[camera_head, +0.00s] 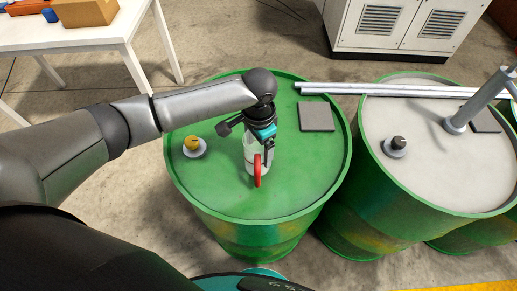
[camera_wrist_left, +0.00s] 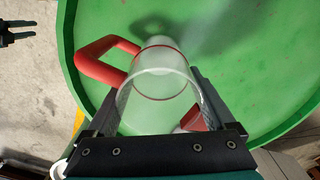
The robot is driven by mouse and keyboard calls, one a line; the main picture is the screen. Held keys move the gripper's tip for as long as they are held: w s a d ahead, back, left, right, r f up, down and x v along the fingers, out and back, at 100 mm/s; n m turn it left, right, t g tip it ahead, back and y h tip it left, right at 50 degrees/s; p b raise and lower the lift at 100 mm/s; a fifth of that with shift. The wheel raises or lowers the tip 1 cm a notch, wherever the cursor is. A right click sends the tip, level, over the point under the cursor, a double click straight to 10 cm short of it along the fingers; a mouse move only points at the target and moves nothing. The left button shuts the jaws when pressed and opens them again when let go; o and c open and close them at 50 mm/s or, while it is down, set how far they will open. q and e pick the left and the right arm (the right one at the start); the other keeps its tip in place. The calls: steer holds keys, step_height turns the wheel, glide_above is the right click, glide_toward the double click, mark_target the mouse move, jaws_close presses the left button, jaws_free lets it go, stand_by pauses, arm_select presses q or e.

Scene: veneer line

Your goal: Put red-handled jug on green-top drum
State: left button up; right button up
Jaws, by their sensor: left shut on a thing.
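The red-handled jug (camera_head: 250,152) is clear, with a red handle facing the front of the head view. It also shows in the left wrist view (camera_wrist_left: 165,85), with its handle at the left. My left gripper (camera_head: 262,146) is shut on the jug's body, over the middle of the green-top drum (camera_head: 225,195). The drum's green top fills much of the left wrist view (camera_wrist_left: 245,60). I cannot tell whether the jug's base touches the top. My right gripper (camera_wrist_left: 30,30) shows small at the left wrist view's upper left edge, its fingers apart and empty.
A yellow-capped bung (camera_head: 192,146) and a grey square plate (camera_head: 316,117) are on the green top. A pale-top drum (camera_head: 425,170) stands to the right, with metal bars (camera_head: 385,89) at its back edge. A white table (camera_head: 90,40) and grey cabinet stand behind.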

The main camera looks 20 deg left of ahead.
arm_select(q)
steer(key=shift+f, duration=0.5)
steer(key=o, duration=1.2)
steer(key=shift+f, duration=0.1)
steer(key=shift+c, duration=0.2)
step_height(320, 180, up, 12)
steer(key=shift+r+p, duration=0.15)
steer(key=shift+p, duration=0.65)
